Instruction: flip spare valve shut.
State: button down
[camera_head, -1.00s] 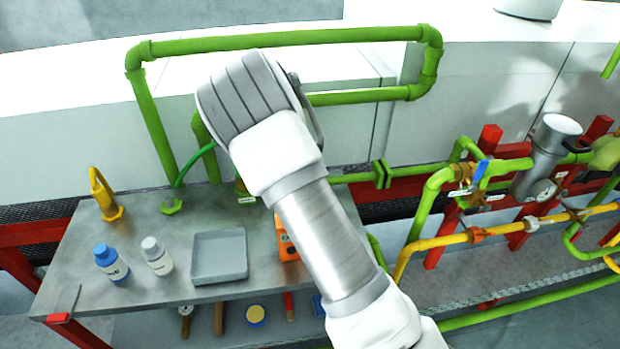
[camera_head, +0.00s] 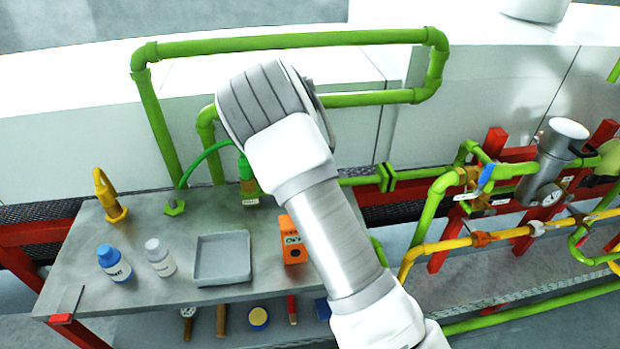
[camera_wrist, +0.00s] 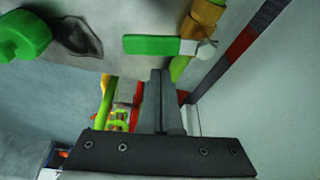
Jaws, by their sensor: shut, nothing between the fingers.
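In the wrist view, a valve with a flat green lever (camera_wrist: 152,45) lies just beyond my fingertips. The lever points left from a pale nut beside a brass-coloured body (camera_wrist: 207,14) on a green pipe. I cannot read which valve this is. My gripper (camera_wrist: 160,76) is shut and empty, its fingertips just below the lever in the picture; I cannot tell if they touch. In the head view my arm hides the gripper. There a green fitting (camera_head: 247,178) with a small tag, unreadable here, stands at the back of the bench, partly behind my wrist.
The grey bench (camera_head: 130,265) holds a yellow hook-shaped fitting (camera_head: 104,195), a blue-capped bottle (camera_head: 114,263), a white bottle (camera_head: 160,257), a grey tray (camera_head: 222,280) and an orange box (camera_head: 293,240). Green and yellow pipes with a blue-handled valve (camera_head: 486,174) are at right.

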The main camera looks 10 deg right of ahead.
jog(key=shift+w+d+f, duration=0.1)
jog(key=shift+w+d, duration=0.1)
jog(key=shift+d, duration=0.95)
jog(key=v, duration=1)
jog(key=shift+a, duration=0.1)
